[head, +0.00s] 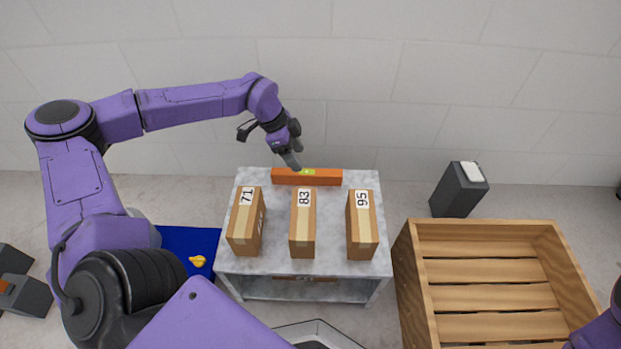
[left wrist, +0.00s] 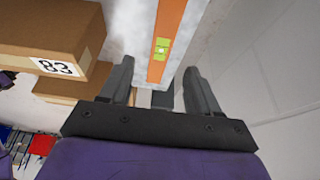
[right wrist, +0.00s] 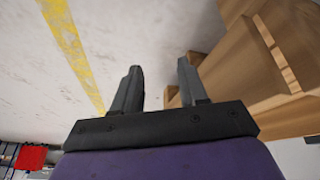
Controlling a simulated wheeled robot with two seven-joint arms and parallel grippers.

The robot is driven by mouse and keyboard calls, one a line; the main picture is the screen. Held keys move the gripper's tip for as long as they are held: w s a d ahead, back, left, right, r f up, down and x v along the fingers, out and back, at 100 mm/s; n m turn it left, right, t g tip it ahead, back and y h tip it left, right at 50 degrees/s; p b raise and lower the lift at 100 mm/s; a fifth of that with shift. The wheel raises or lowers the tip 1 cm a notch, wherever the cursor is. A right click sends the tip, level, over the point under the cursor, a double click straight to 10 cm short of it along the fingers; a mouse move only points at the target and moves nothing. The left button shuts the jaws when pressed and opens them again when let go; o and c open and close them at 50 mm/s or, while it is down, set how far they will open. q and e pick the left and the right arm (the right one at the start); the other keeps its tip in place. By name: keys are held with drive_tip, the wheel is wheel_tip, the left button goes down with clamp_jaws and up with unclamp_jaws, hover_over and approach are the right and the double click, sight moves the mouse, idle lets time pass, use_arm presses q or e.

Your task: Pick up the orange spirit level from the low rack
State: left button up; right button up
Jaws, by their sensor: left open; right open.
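The orange spirit level (head: 325,178) lies along the back edge of the grey rack top (head: 340,262), behind three boxes. Its yellow-green vial shows in the middle. My left gripper (head: 291,160) is just above the level, left of its middle, pointing down. In the right wrist view my right gripper (right wrist: 158,85) is open and empty, above the floor beside a wooden crate. Whether the left fingers touch the level cannot be told.
Three cardboard boxes marked 71 (head: 244,222), 83 (head: 302,225) and 95 (head: 362,225) stand on the rack in front of the level. A wooden crate (head: 408,270) is to the right, with a dark grey block (head: 458,192) behind it. A wall (head: 350,80) rises behind the rack.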

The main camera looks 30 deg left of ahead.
sight(307, 172)
use_arm(q)
drive_tip(key=b+x, duration=0.1)
drive_tip(key=x, duration=0.3)
drive_tip(key=shift+f, duration=0.1)
drive_tip(key=b+x, duration=0.3)
drive_tip(key=x, duration=0.1)
drive_tip(key=shift+w+f+b, duration=0.1)
drive_tip(key=shift+f+b, duration=0.05)
drive_tip(key=shift+b, duration=0.15)
drive_tip(key=shift+w+f, duration=0.1)
drive_tip(key=shift+f, duration=0.05)
use_arm(e)
drive_tip(key=s+f+n+g+y, duration=0.2)
drive_tip(key=s+f+n+g, duration=0.1)
drive_tip(key=s+f+g, duration=0.1)
drive_tip(key=shift+s+a+f+n, duration=0.25)
drive_tip(key=shift+s+f+n, duration=0.15)
drive_tip(key=shift+s, duration=0.1)
use_arm(q)
clamp_jaws()
